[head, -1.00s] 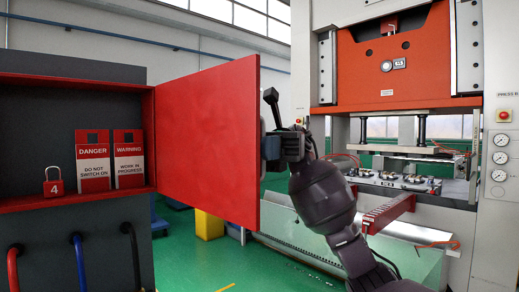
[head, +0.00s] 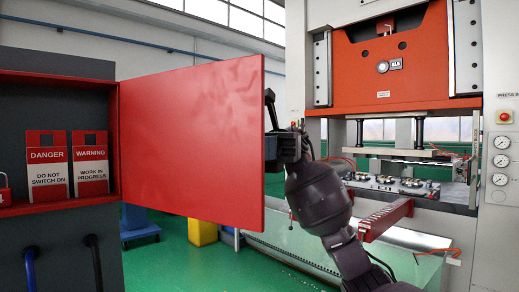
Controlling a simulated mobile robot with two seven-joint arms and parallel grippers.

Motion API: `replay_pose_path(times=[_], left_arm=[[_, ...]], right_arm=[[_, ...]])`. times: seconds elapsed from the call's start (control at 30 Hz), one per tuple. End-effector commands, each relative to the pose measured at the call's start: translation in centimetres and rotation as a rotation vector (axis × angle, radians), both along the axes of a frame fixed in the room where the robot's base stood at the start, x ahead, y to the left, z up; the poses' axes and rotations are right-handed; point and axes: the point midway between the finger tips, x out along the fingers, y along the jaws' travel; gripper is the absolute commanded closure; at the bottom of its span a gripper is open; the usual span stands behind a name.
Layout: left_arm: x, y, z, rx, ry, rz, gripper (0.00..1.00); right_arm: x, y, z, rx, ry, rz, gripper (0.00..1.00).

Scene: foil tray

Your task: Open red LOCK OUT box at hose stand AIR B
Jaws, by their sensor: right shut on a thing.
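The red lock-out box (head: 60,208) is at the left on a dark grey stand. Its red door (head: 190,140) stands wide open, swung out to the right, with its inner face toward me. Inside, a DANGER tag (head: 47,165) and a WARNING tag (head: 90,164) stand upright, and a red padlock (head: 4,192) is cut by the left picture edge. My right gripper (head: 272,150) is at the door's free edge and shut on the door's outer side; its fingertips are mostly hidden behind the door. My left gripper is out of view.
Dark and blue hoses (head: 95,262) hang below the box. A large press with an orange ram (head: 385,60) fills the right side, with a glass-like panel (head: 300,240) low before it.

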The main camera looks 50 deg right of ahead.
Motion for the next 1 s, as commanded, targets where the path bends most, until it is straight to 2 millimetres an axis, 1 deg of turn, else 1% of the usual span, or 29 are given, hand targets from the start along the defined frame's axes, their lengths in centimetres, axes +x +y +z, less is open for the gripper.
replay_pose_path(times=[0.5,0.53,0.6,0.87,1.0], left_arm=[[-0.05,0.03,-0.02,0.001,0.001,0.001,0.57],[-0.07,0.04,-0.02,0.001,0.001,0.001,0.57],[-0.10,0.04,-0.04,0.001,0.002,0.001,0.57],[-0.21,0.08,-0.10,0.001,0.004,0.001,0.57],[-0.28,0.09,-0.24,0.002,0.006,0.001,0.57]], right_arm=[[0.09,0.03,-0.06,-0.003,0.004,-0.001,1.00],[0.09,0.03,-0.06,-0.003,0.004,-0.001,0.86],[0.08,0.02,-0.06,-0.002,0.004,0.000,0.79],[0.08,-0.04,-0.03,-0.002,0.002,0.000,0.79],[0.36,-0.83,-0.03,-0.001,0.002,-0.002,0.79]])
